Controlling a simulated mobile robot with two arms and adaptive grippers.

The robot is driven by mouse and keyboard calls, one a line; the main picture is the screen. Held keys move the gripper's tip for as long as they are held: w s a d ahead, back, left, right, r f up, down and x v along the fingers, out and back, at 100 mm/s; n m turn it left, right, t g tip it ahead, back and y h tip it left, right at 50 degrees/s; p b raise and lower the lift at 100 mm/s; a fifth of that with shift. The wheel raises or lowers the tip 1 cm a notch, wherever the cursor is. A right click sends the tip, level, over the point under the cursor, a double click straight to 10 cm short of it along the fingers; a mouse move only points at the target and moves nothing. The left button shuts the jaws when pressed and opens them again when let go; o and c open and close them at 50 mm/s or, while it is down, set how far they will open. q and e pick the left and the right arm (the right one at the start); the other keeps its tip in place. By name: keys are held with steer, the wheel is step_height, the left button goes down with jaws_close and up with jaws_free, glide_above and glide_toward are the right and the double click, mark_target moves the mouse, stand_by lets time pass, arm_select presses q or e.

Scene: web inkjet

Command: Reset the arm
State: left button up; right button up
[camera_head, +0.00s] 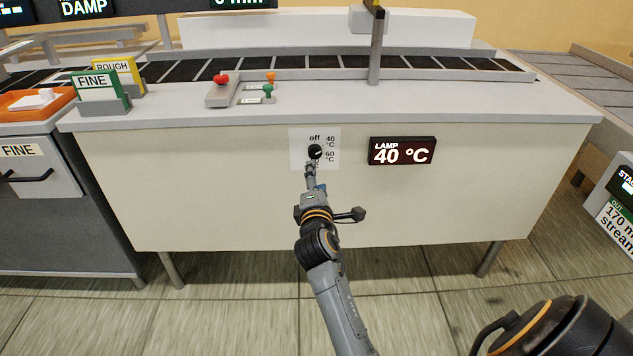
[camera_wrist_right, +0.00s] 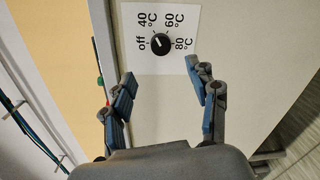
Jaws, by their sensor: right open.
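A black dial knob (camera_head: 315,151) sits on a white label plate (camera_head: 299,138) on the front panel of the counter. In the right wrist view the plate reads off, 40, 60 and 80 °C around the knob (camera_wrist_right: 160,42), whose white mark seems to point near 40 °C. My right gripper (camera_head: 310,171) is just in front of and below the knob in the head view. In the right wrist view its blue-padded fingers (camera_wrist_right: 160,78) are spread and empty, with the knob beyond the tips, apart from them. My left gripper is not in view.
A lamp display (camera_head: 402,151) right of the plate reads 40 °C. A control box with a red knob (camera_head: 221,79) and small levers (camera_head: 269,84) stand on the counter (camera_head: 440,101), before a conveyor (camera_head: 300,66). FINE (camera_head: 98,88) and ROUGH signs stand left. The floor is clear.

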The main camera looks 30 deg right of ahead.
steer(key=shift+s+a, duration=0.2)
steer(key=shift+s, duration=0.15)
stand_by(0.3)
